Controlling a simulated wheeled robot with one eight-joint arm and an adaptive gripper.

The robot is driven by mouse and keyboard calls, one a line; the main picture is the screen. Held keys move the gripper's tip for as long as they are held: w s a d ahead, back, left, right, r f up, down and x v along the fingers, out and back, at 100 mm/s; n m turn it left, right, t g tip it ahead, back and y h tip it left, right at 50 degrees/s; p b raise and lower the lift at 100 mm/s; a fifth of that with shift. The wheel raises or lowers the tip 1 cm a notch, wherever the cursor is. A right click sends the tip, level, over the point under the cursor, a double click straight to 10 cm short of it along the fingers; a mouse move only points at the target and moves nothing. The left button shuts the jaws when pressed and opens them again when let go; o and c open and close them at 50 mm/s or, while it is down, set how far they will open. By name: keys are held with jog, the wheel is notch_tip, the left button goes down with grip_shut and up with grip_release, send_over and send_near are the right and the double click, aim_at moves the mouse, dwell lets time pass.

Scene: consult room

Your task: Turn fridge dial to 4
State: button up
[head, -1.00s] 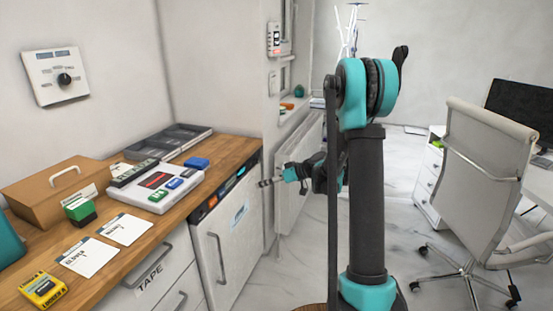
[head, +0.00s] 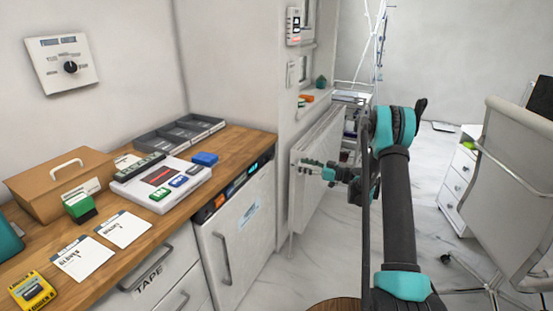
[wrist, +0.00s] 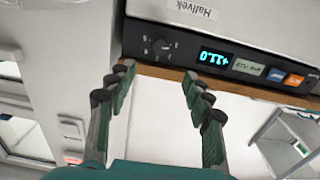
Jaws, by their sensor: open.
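The fridge (head: 240,235) stands under the wooden counter, with a dark control strip along its top edge. In the wrist view the strip appears upside down, with the black fridge dial (wrist: 160,46) beside a blue-lit display (wrist: 214,58). I cannot read the dial's setting. My gripper (head: 306,166) is open and empty, to the right of the fridge in the head view, in front of the radiator. In the wrist view my gripper (wrist: 156,72) has its fingertips spread below the dial in the picture, not touching it. The dial is too small to make out in the head view.
A separate wall control (head: 63,62) with a black knob hangs above the counter. The counter (head: 150,238) holds a cardboard box, cards, a tray and a white device. A radiator (head: 318,160) stands right of the fridge. A chair (head: 500,190) is at the right; floor lies between.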

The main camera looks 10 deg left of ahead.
aim_at(273, 157)
jog(key=x, duration=1.5)
jog(key=c, duration=1.1)
